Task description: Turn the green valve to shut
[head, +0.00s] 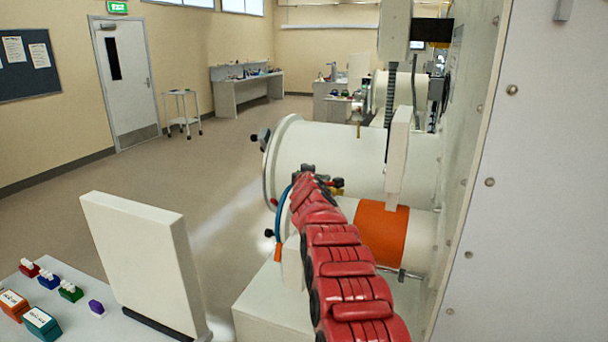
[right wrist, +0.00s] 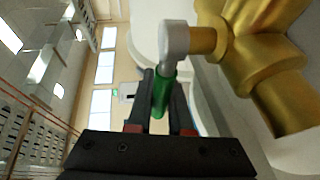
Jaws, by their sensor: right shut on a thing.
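The green valve's lever (right wrist: 160,92) shows in the right wrist view, with a green grip running from a grey end piece (right wrist: 174,40). That piece joins a brass valve body (right wrist: 250,62) at the upper right. My right gripper (right wrist: 163,82) is shut on the green lever, one dark finger on each side. In the head view my red right arm reaches forward to the chamber's front, and the right gripper (head: 308,172) is small there. A bit of brass (head: 338,183) shows beside it; the green lever is hidden. My left gripper is not in view.
A large white cylinder (head: 330,150) and a smaller one with an orange band (head: 380,230) stand around my arm. A white panel wall (head: 540,180) is close on the right. Open floor (head: 215,200) lies left.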

